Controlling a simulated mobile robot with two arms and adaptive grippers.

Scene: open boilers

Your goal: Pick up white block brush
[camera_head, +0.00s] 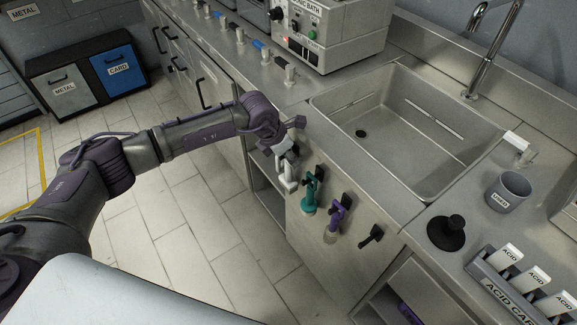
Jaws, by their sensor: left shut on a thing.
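The white brush (287,173) is at the front panel of the sink cabinet, first in a row of hanging brushes. My left gripper (284,141) comes in from the left and is shut on its upper part. The gripper covers the top of the brush, so I cannot tell whether it is still on its holder. My right gripper is not in view.
A green brush (310,194) and a purple brush (335,220) hang to the right, then an empty black hook (371,236). The steel sink (400,120) is behind. A grey cup (509,191), black plunger-like object (447,231) and acid caddy (510,292) stand on the counter. The tiled floor is clear.

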